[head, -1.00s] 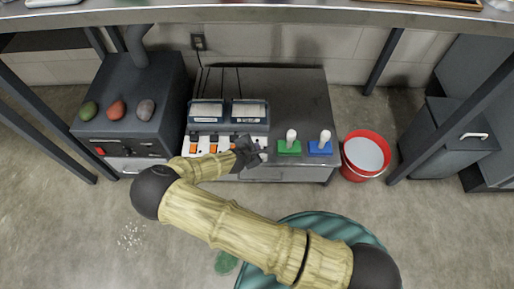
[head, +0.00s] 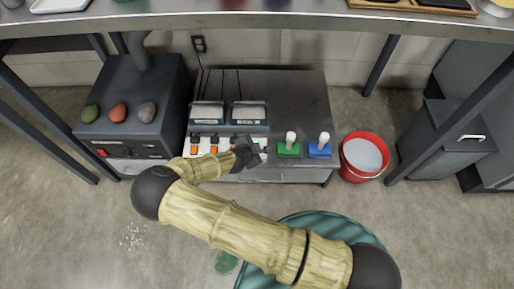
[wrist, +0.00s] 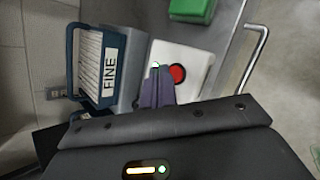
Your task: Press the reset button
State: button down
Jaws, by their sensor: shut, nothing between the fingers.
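A round red button (wrist: 178,74) sits on a white panel (wrist: 196,57) in the wrist view; no label on it is readable. My gripper (wrist: 156,70) is shut and empty, its fingertips over the white panel just left of the red button. In the head view my gripper (head: 250,152) is at the right end of the white row on the console (head: 290,95) and hides the red button. I cannot tell whether the fingertips touch the panel.
Two meters (head: 207,115) stand behind a row of switches; one reads FINE (wrist: 110,72) in the wrist view. Green (head: 289,150) and blue (head: 320,150) blocks with white knobs are right of my gripper. A red bucket (head: 350,172) stands beside the console.

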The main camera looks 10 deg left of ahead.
notch_tip(320, 180, up, 5)
jog(key=p, duration=0.4)
dwell(0.4)
dwell(0.8)
